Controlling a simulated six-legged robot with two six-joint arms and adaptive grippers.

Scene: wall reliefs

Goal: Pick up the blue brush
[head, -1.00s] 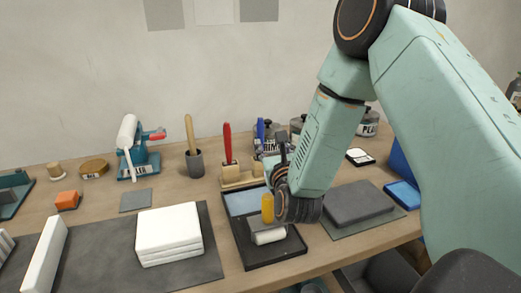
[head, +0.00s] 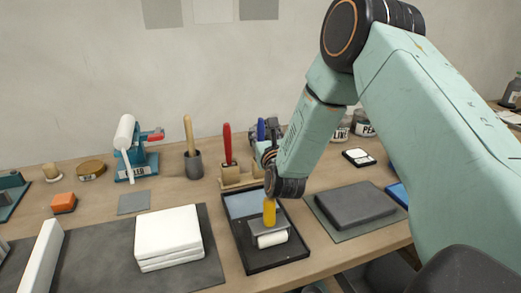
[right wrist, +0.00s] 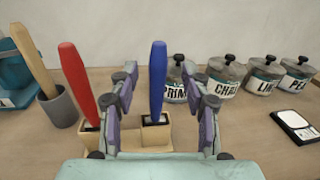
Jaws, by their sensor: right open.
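The blue brush (head: 261,129) stands upright with its handle up in a pale wooden holder (head: 233,183), beside a red brush (head: 227,145). In the right wrist view the blue handle (right wrist: 158,75) rises between the two open fingers of my right gripper (right wrist: 161,82), with a gap on each side. The fingers are not closed on it. In the head view my right gripper (head: 271,138) is at the blue brush and hides its lower part. My left gripper is not in view.
A wooden-handled tool in a grey cup (head: 194,165) stands left of the holder. Labelled jars (right wrist: 226,75) stand behind and to the right. A black tray with a yellow-handled roller (head: 268,238) lies in front, beside a dark grey block (head: 354,204).

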